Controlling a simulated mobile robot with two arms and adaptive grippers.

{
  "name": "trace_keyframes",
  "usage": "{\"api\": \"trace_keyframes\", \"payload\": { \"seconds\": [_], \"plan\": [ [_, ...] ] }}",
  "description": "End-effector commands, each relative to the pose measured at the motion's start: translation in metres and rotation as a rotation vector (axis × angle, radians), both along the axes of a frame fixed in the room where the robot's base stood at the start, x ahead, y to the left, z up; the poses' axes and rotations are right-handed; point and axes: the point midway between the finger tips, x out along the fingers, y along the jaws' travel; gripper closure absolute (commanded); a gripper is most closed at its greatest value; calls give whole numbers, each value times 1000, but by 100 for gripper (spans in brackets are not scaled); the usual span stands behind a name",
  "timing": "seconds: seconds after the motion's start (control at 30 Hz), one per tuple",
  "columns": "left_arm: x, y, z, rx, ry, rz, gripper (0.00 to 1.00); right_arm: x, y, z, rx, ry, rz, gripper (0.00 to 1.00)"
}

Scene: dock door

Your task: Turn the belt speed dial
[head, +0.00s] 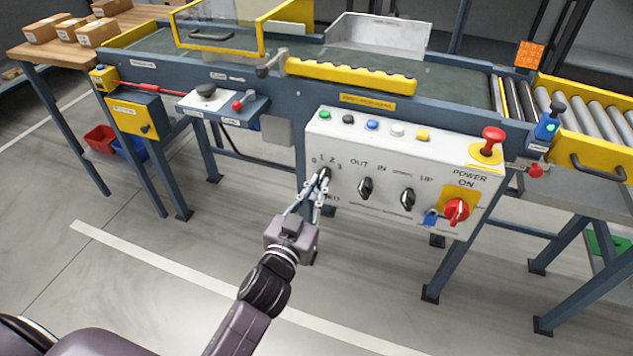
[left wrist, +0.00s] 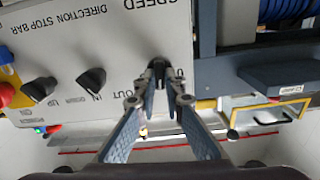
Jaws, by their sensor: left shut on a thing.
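The belt speed dial (head: 325,173) is a small black knob at the left end of the white control panel (head: 340,142), with the numbers 0 to 3 around it. My left gripper (head: 318,182) comes from below and in front, and its fingers are shut on the dial, partly hiding it. In the left wrist view the dial (left wrist: 157,68) sits between the tips of my left gripper (left wrist: 160,86), under the word SPEED. Its exact pointer setting cannot be made out. My right gripper is not in view.
To the right on the panel are a black OUT/IN knob (head: 365,188), another black knob (head: 407,198), a red power switch (head: 456,210) and a red mushroom button (head: 493,138). Several coloured buttons line the top.

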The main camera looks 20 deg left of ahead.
Motion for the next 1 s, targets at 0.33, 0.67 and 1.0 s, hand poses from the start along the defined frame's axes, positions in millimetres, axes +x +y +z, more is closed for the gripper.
{"api": "trace_keyframes", "payload": {
  "seconds": [0.33, 0.67, 1.0],
  "plan": [
    [0, -1, 2, 198, -9, 0, 100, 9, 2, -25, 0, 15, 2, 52],
    [0, -1, 1, 262, -11, 1, 100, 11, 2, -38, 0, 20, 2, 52],
    [0, -1, 1, 263, -12, -1, 100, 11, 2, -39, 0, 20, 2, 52]
  ]
}}
